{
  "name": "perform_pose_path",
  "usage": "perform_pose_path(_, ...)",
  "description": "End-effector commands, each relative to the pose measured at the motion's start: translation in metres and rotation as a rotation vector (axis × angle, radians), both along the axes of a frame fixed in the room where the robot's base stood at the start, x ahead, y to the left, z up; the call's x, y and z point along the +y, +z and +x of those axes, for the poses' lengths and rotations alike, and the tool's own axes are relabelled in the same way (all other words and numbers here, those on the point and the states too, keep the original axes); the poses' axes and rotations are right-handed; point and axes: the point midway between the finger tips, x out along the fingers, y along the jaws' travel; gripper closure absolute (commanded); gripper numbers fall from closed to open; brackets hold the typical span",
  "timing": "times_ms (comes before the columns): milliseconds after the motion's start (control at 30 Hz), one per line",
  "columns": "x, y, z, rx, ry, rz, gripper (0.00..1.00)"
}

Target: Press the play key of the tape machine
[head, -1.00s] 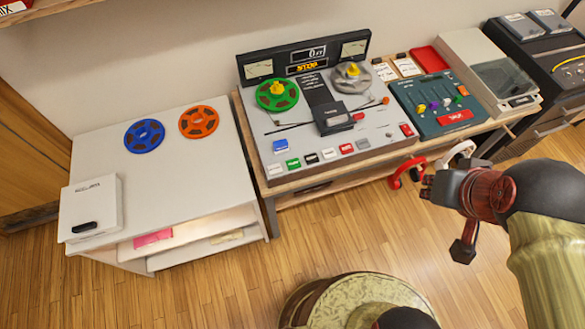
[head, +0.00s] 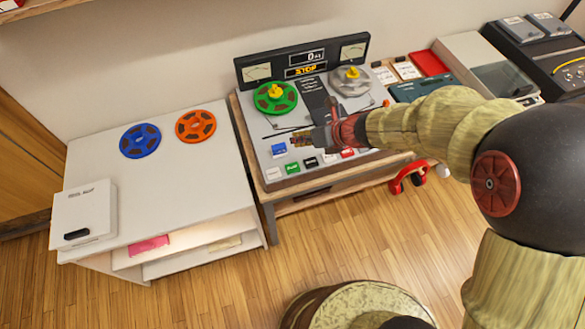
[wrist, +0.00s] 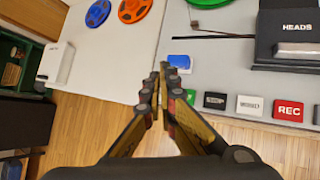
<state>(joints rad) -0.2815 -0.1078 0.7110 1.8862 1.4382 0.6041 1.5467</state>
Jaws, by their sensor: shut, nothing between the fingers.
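The tape machine (head: 262,130) stands on a wooden bench, with a green reel on its left and a grey reel on its right. Its display (head: 305,70) appears to read STOP. The green play key (head: 292,168) sits in the front row, between a white key (head: 274,173) and a black key (head: 310,162). My gripper (head: 303,139) is shut and empty above the deck, behind the front row and near the blue key (head: 279,150). In the wrist view the green key (wrist: 190,96) is partly hidden by the right finger. The fingers' height above the deck is unclear.
A red REC key (wrist: 289,107) lies farther right in the row. The dark HEADS block (wrist: 290,30) rises behind the keys. A white table (head: 110,200) with blue and orange reels stands at left. My arm covers part of the mixer (head: 410,88) at right.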

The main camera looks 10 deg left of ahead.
Motion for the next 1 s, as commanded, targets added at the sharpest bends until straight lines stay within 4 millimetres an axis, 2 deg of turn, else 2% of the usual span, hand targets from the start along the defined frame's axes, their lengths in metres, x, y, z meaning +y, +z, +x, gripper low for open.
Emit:
perform_pose_path(33, 0.005, -0.016, 0.003, 0.058, -0.061, 0.023, 1.00)
perform_pose_path(167, 0.011, -0.033, 0.008, 0.141, -0.162, 0.060, 1.00)
perform_pose_path(667, 0.012, -0.038, 0.010, 0.158, -0.186, 0.069, 1.00)
perform_pose_path(1000, 0.012, -0.067, 0.010, 0.158, -0.184, 0.069, 1.00)
